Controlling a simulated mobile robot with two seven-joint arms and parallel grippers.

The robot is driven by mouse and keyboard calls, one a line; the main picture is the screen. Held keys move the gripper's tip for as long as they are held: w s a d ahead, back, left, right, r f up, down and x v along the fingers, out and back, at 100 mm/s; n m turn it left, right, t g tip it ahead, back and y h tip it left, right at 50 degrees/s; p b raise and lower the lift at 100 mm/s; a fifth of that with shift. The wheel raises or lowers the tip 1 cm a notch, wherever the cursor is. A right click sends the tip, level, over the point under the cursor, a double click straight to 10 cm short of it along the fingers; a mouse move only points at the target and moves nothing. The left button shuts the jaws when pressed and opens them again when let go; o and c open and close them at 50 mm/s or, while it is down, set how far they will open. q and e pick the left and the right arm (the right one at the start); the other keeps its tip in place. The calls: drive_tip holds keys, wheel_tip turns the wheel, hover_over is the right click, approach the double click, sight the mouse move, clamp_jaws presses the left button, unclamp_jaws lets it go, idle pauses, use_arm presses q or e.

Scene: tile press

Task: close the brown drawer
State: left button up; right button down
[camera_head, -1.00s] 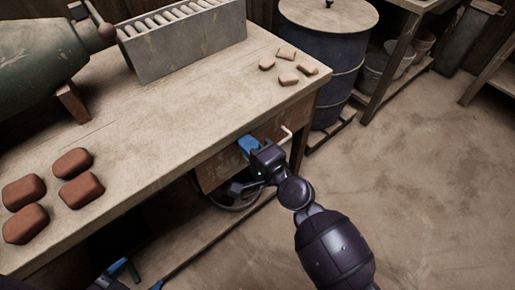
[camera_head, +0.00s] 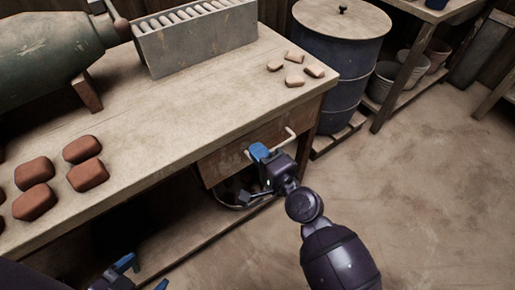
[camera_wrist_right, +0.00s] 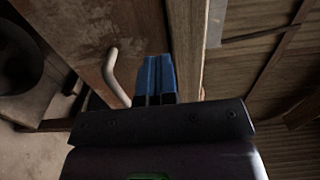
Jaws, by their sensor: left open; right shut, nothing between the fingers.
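The brown drawer (camera_head: 222,166) is under the worktable's front edge in the head view, with a pale bar handle (camera_head: 291,133) on its front. I cannot tell how far it stands out. My right gripper (camera_head: 259,152) is shut and empty, its blue fingertips close to the drawer front by the handle. In the right wrist view the fingertips (camera_wrist_right: 156,76) lie over the brown front (camera_wrist_right: 75,25), beside the bent handle (camera_wrist_right: 112,72); contact is unclear. My left gripper (camera_head: 141,275) is open and empty at the lower left, away from the drawer.
The worktable (camera_head: 190,110) carries reddish blocks (camera_head: 34,202), small pale pieces (camera_head: 294,57), a grey slotted box (camera_head: 195,38) and a green cylinder (camera_head: 50,40). A blue barrel (camera_head: 345,70) stands beyond its right end. The floor at right (camera_head: 440,190) is clear.

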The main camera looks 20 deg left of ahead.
use_arm(q)
drive_tip(key=shift+s+d, duration=0.1)
drive_tip(key=shift+d, duration=0.1)
use_arm(e)
drive_tip(key=v, duration=1)
drive_tip(key=shift+d, duration=0.25)
drive_tip(key=shift+s, duration=0.1)
use_arm(q)
wheel_tip(320, 180, up, 11)
drive_tip(key=s+a+n+p, duration=0.1)
drive_tip(key=n+p, duration=0.1)
drive_tip(key=p, duration=1.6)
drive_tip(key=shift+a+y, duration=0.25)
drive_tip(key=shift+y, duration=0.15)
use_arm(e)
drive_tip(key=s+d+r+n+h, duration=0.3)
drive_tip(key=s+d+h, duration=0.4)
drive_tip(key=s+d, duration=0.6)
drive_tip(key=s+d+r+n+h, duration=0.3)
drive_tip(key=s+d+n+h, duration=0.2)
drive_tip(key=s+d, duration=0.9)
drive_tip(key=d+h, duration=0.2)
drive_tip(key=d, duration=0.2)
drive_tip(key=shift+s+d+h, duration=0.25)
drive_tip(key=shift+h, duration=0.05)
use_arm(q)
drive_tip(key=shift+f, duration=0.1)
use_arm(e)
drive_tip(key=shift+r, duration=0.1)
